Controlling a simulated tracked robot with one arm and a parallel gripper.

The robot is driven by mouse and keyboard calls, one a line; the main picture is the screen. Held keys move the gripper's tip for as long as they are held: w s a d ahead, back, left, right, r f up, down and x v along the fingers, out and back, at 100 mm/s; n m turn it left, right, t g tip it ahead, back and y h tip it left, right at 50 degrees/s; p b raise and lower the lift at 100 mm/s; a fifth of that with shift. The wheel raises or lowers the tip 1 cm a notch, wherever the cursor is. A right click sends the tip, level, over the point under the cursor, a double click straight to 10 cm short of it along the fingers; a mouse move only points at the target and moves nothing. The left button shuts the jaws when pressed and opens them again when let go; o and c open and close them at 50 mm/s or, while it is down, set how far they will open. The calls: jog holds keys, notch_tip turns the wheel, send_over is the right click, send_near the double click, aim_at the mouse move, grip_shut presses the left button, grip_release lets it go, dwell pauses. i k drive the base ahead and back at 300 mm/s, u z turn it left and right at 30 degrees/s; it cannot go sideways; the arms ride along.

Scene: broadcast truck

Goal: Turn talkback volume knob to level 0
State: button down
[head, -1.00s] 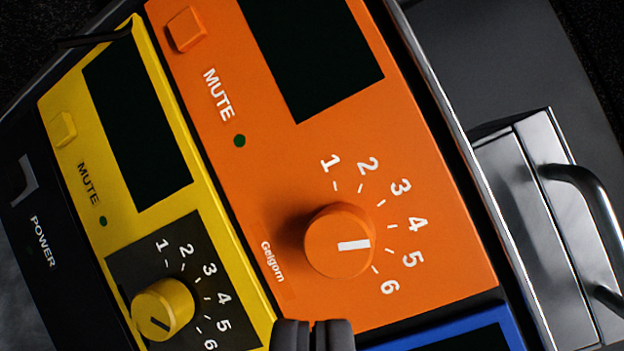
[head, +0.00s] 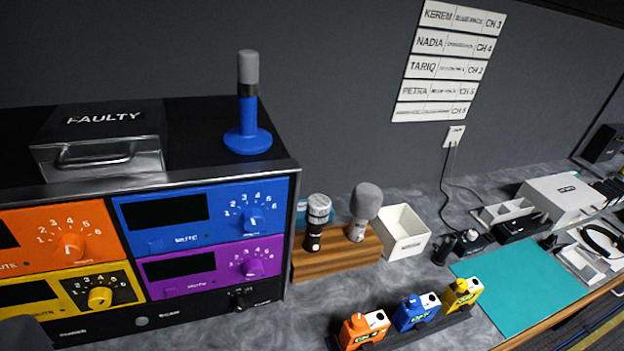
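A rack at the left holds an orange panel with an orange knob (head: 69,247), a blue panel with a blue knob (head: 254,220), a yellow panel with a yellow knob (head: 99,298) and a purple panel with a purple knob (head: 253,267). Each of these knobs has a number scale around it. A small black knob (head: 239,299) sits on the black strip below the purple panel. I cannot read the word talkback on any of them, and the pointer marks are too small to read surely. My gripper's fingertips do not show; a dark shape in the bottom left corner is unclear.
A metal case marked FAULTY (head: 103,150) and a blue microphone on a stand (head: 247,140) stand on the rack. Right of it are a wooden block (head: 335,262) with two microphones, a white bin (head: 405,240), several coloured packs and a teal mat (head: 525,280).

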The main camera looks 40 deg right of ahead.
aim_at(472, 234)
jog(key=z, duration=2.1)
jog(key=i, duration=1.05)
